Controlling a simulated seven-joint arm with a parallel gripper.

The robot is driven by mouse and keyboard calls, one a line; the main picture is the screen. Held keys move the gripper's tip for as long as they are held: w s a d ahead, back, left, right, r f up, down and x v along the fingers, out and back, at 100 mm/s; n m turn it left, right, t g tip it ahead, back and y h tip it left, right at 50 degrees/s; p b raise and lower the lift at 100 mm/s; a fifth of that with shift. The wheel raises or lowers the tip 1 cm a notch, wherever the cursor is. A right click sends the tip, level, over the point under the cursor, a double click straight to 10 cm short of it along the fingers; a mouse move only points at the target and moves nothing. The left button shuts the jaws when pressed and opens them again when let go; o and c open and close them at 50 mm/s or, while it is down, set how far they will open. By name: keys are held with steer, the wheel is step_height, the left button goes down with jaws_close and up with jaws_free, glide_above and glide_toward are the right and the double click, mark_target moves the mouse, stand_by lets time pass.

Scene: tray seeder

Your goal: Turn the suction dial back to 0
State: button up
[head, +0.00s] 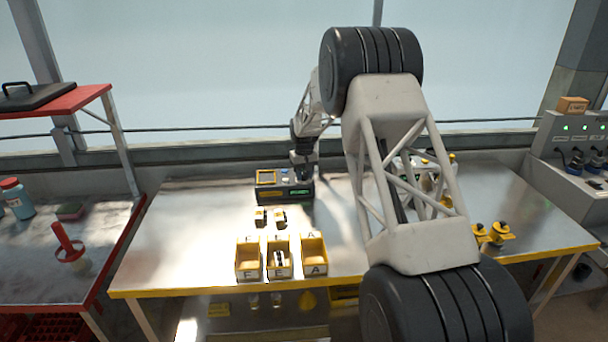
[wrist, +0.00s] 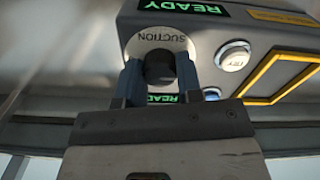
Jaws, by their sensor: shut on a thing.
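The suction dial (wrist: 160,70) is a dark knob on a pale round plate (wrist: 160,40) marked SUCTION, seen in the wrist view. My gripper (wrist: 160,82) has its two blue-grey fingers on either side of the knob and is shut on it. The dial's pointer and number marks cannot be made out. The dial sits on the grey seeder control box, which shows in the head view (head: 284,194) at the back of the metal table. There my gripper (head: 303,174) is at the top of the box, and the dial is hidden.
A green READY display (wrist: 195,7) and a round white TRY button (wrist: 232,55) are close to my fingers. A yellow-framed panel (wrist: 262,75) is farther right. Yellow bins (head: 314,256) stand at the table's front; a red-topped bench (head: 60,100) is left.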

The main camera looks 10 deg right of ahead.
mark_target(304, 174)
steer(key=o, duration=0.9)
steer(key=shift+r, duration=0.1)
steer(key=shift+r, duration=3.8)
